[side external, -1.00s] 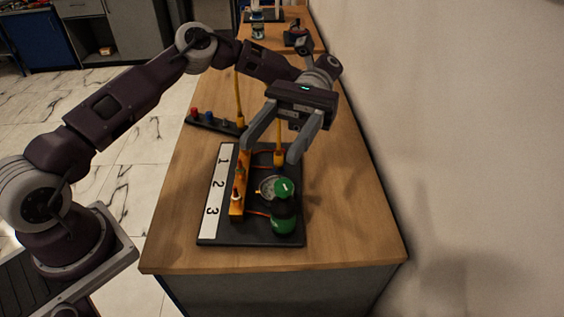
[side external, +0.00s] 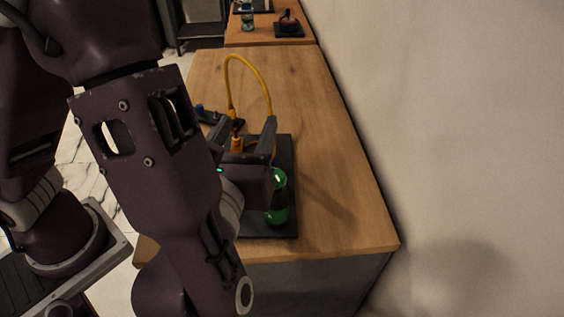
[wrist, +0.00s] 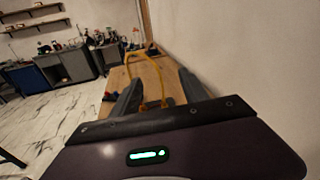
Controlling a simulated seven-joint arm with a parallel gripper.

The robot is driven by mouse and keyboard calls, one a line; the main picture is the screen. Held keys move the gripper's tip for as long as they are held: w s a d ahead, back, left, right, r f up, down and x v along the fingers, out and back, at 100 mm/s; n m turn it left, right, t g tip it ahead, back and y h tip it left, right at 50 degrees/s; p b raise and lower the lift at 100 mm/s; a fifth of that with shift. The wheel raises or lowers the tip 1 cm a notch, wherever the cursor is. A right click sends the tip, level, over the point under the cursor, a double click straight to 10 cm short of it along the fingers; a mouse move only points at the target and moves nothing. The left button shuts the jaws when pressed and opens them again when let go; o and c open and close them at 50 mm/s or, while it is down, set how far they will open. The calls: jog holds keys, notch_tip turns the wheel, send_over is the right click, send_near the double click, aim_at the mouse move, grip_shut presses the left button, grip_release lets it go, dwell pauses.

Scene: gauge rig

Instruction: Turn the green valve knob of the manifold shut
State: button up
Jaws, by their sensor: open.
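In the side external view the manifold's black base plate (side external: 287,155) lies on the wooden bench, mostly hidden behind my arm and gripper. A green cap (side external: 279,179) with a pale mark, apparently the valve knob, shows just right of my gripper's body. A second green rounded part (side external: 277,215) sits nearer the camera, with a dark part between them. My gripper (side external: 247,122) is open, its fingers pointing away from the camera over the plate, past the green cap rather than around it. In the wrist view my gripper (wrist: 160,78) shows two spread fingers; no green knob shows there.
A yellow hose (side external: 248,60) arches up just beyond my fingertips; it also crosses between them in the wrist view (wrist: 140,55). An orange part (side external: 237,143) shows between the fingers. The wall (side external: 450,130) is to the right. Bare bench (side external: 330,205) lies right of the plate.

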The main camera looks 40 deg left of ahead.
jog(key=d+f+m+t+h, duration=0.2)
jog(key=d+f+m+h, duration=0.15)
jog(key=f, duration=0.85)
jog(key=x, duration=0.7)
jog(key=shift+w+a+r, duration=0.25)
jog(key=shift+a+r, duration=0.05)
jog(key=shift+y, duration=0.25)
jog(key=shift+c, duration=0.2)
